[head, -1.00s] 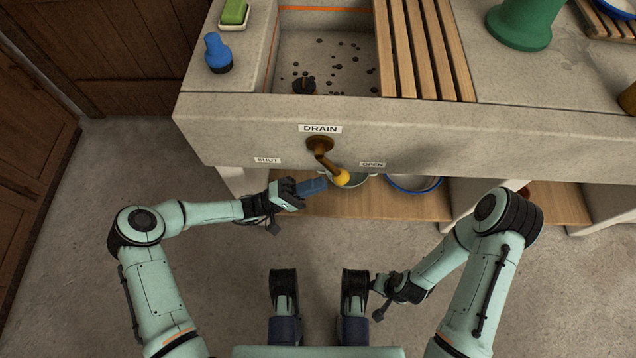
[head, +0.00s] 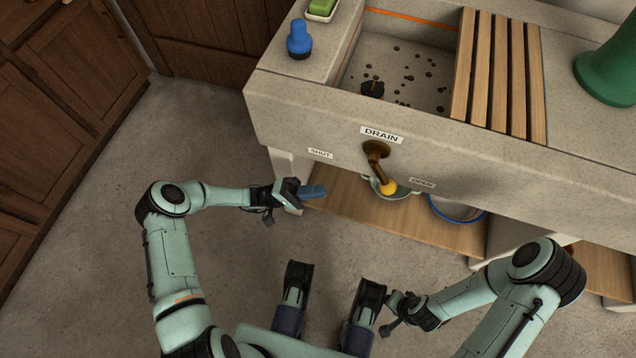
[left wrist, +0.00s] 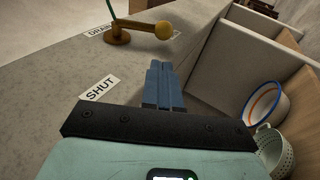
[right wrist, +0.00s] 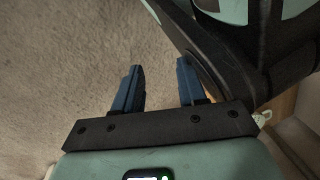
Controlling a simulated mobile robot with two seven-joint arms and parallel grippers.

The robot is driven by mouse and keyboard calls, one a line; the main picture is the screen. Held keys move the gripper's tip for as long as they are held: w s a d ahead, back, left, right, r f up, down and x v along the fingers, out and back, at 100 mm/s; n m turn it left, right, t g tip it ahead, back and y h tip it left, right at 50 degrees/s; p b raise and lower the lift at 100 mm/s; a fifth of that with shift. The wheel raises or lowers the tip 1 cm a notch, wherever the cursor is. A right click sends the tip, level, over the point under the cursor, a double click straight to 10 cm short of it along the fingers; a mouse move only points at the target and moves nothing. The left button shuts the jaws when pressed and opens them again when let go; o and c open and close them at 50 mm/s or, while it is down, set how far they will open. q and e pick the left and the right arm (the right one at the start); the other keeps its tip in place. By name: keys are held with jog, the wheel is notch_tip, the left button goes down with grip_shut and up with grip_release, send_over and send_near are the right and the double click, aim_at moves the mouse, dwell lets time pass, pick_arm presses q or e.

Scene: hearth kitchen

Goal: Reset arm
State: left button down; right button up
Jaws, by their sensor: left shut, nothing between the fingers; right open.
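My left gripper (head: 314,192) is shut and empty, in front of the stone sink's front face, to the left of the drain lever (head: 376,165). Its closed blue fingers also show in the left wrist view (left wrist: 163,85). The lever has a brown pivot and a yellow knob and hangs down and slightly right, between the SHUT label (head: 320,153) and the OPEN label (head: 422,183). The gripper is apart from the lever. My right gripper (right wrist: 158,82) is open and empty over bare floor; in the head view it is low, near my base, its fingers hard to make out.
The stone sink (head: 300,118) holds dark specks and a dark plug (head: 372,89); a slatted wooden board (head: 497,80) covers its right part. A blue-topped brush (head: 299,40) stands on the left ledge. A colander and a blue-rimmed bowl (head: 456,210) sit on the shelf below. Floor at left is clear.

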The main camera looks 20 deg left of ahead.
pick_arm(q)
jog(key=s+d+f+g+y+p, duration=0.1)
jog(key=s+d+g+y+p, duration=0.25)
jog(key=s, duration=0.25)
jog(key=s+d+f+n+g+y+p, duration=0.1)
jog(key=s+d+g+y+p, duration=0.1)
jog(key=s+y+p, duration=0.25)
jog(key=s+d+f+g+y+p, duration=0.1)
jog(key=s+d+g+y+p, duration=0.2)
jog(key=s, duration=0.4)
jog(key=s+a+r+t+y+p, duration=0.2)
jog(key=s+a+r+y+p, duration=0.1)
jog(key=a+y+p, duration=0.1)
jog(key=s+a+r+t+y+p, duration=0.2)
jog(key=a+y+p, duration=0.3)
jog(key=p, duration=0.3)
jog(key=shift+s+a+r+p, duration=0.3)
jog(key=shift+s+a+r, duration=0.2)
jog(key=shift+s+r, duration=0.3)
pick_arm(e)
jog(key=s+a+r+g, duration=0.1)
jog(key=s+a+r, duration=0.1)
jog(key=r, duration=1.1)
jog(key=s+a+r+n+g+y, duration=0.1)
jog(key=a+r, duration=0.3)
jog(key=r, duration=0.9)
jog(key=shift+s+y, duration=0.3)
jog(key=shift+s, duration=0.5)
